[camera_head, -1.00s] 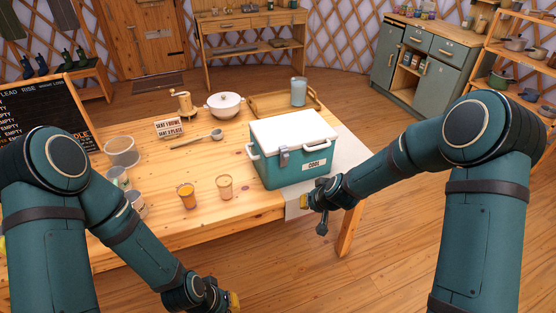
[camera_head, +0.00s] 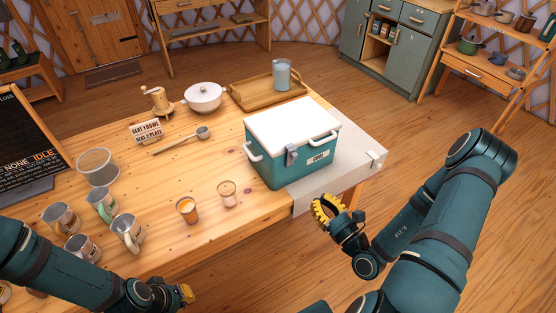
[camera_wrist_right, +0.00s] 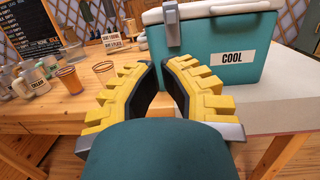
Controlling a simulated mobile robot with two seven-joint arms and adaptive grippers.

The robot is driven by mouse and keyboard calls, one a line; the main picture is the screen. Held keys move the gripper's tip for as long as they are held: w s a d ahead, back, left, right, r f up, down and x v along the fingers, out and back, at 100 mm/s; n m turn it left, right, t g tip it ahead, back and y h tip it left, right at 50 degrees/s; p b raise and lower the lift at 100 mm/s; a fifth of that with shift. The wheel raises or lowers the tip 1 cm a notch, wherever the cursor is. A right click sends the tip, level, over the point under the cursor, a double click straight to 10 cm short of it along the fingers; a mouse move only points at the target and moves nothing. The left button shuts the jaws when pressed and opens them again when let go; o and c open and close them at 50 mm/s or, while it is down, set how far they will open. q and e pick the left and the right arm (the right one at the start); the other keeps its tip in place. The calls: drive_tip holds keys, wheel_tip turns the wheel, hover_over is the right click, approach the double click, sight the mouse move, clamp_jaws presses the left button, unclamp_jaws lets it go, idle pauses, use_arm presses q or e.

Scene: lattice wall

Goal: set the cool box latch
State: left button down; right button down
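The teal cool box (camera_head: 285,168) with a white lid stands on the table's right part, its lid down. Its grey latch (camera_head: 291,155) sits on the front face just under the lid; I cannot tell whether it is fastened. The latch also shows at the top of the right wrist view (camera_wrist_right: 172,25). My right gripper (camera_head: 322,207) is in front of the box, beyond the table's front edge, apart from the latch. In the wrist view its yellow fingers (camera_wrist_right: 159,66) have an empty gap between them. My left gripper (camera_head: 187,293) is low at the front edge, its fingers mostly hidden.
Two glasses (camera_head: 187,209) (camera_head: 227,193) stand left of the box, with several metal mugs (camera_head: 127,232) further left. A ladle (camera_head: 185,140), a white pot (camera_head: 203,98) and a wooden tray (camera_head: 245,103) with a blue-grey cup (camera_head: 282,74) lie behind. A pale cloth (camera_head: 352,160) is under the box.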

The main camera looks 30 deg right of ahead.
sight(293, 159)
drive_tip(key=w+r, duration=0.2)
drive_tip(key=w, duration=1.1)
drive_tip(key=shift+w+a+m+h+b, duration=0.25)
drive_tip(key=shift+w+m+h+b, duration=0.05)
drive_tip(key=shift+b, duration=0.15)
drive_tip(key=w+r+p, duration=0.1)
drive_tip(key=p, duration=0.2)
drive_tip(key=shift+g+p, duration=0.3)
drive_tip(key=shift+w+p, duration=0.25)
drive_tip(key=shift+p, duration=0.25)
drive_tip(key=shift+f, duration=0.1)
drive_tip(key=shift+s, duration=0.1)
